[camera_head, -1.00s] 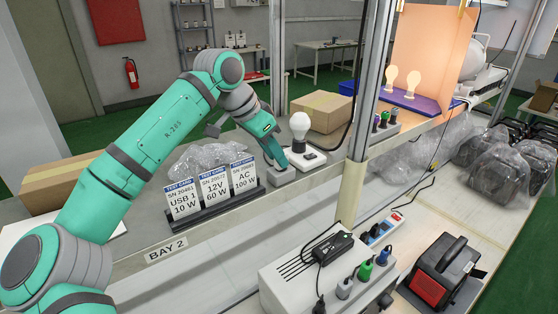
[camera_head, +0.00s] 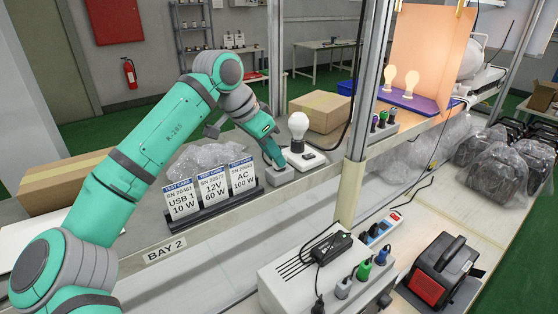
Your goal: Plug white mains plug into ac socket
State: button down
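My gripper (camera_head: 278,163) points down at the back bench, its tips at a small grey block (camera_head: 281,177) beside a lit-looking white bulb (camera_head: 298,125) on a white base (camera_head: 301,157). The fingertips are small and partly hidden, so I cannot tell if they are open or hold anything. No white mains plug can be made out clearly; it may be hidden at the gripper. A pale power unit (camera_head: 283,284) in front carries a grey-white plug (camera_head: 344,287), a green plug (camera_head: 363,271) and a blue plug (camera_head: 381,256) along its right edge. I cannot tell which socket is AC.
Test cards (camera_head: 213,188) stand in a black holder left of the gripper. A metal post (camera_head: 373,75) rises right of the bulb. A black adapter (camera_head: 331,248) lies on the power unit. Cardboard boxes (camera_head: 318,111) and plastic wrap (camera_head: 200,158) are on the bench.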

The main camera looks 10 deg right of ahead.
notch_tip(320, 180, up, 6)
dwell(1.4)
dwell(0.6)
